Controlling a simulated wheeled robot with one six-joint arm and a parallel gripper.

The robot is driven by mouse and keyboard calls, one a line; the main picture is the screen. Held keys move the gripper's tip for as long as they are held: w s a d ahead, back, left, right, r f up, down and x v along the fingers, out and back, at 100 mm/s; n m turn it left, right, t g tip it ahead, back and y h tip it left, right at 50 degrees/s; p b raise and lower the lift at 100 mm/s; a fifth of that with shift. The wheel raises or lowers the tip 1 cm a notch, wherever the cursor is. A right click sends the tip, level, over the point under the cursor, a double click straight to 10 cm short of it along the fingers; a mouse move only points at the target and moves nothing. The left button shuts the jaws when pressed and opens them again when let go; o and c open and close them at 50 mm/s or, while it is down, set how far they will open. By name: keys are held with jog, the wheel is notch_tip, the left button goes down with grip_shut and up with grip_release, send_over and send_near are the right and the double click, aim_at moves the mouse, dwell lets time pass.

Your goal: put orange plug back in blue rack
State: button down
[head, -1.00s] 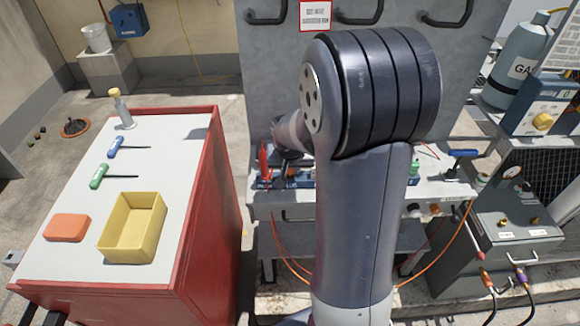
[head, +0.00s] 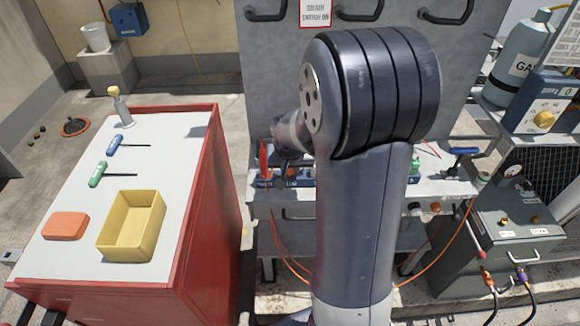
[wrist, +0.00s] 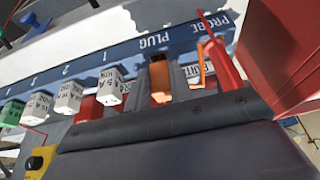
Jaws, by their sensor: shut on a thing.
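The blue rack (wrist: 130,50) runs across the wrist view, lettered PLUG and PROBE and numbered. It shows partly in the head view (head: 266,182), behind my arm. My gripper (head: 281,176) is low over the rack and shut on the orange plug.
White labelled blocks (wrist: 68,98) and a green one stand along the rack. A red probe (head: 264,160) stands close to my gripper. An orange cable hangs below the bench.

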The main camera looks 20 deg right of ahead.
jog(key=shift+f+b, duration=0.45)
jog(key=shift+f, duration=0.1)
jog(key=c, duration=1.2)
grip_release()
jog(key=shift+r, duration=0.1)
jog(key=v, duration=1)
jog(key=shift+s+r+p, duration=0.1)
jog(key=shift+r+p, duration=0.25)
jog(key=shift+f, duration=0.1)
jog(key=x, duration=1)
jog(key=shift+f+b, duration=0.3)
jog(key=shift+r, duration=0.2)
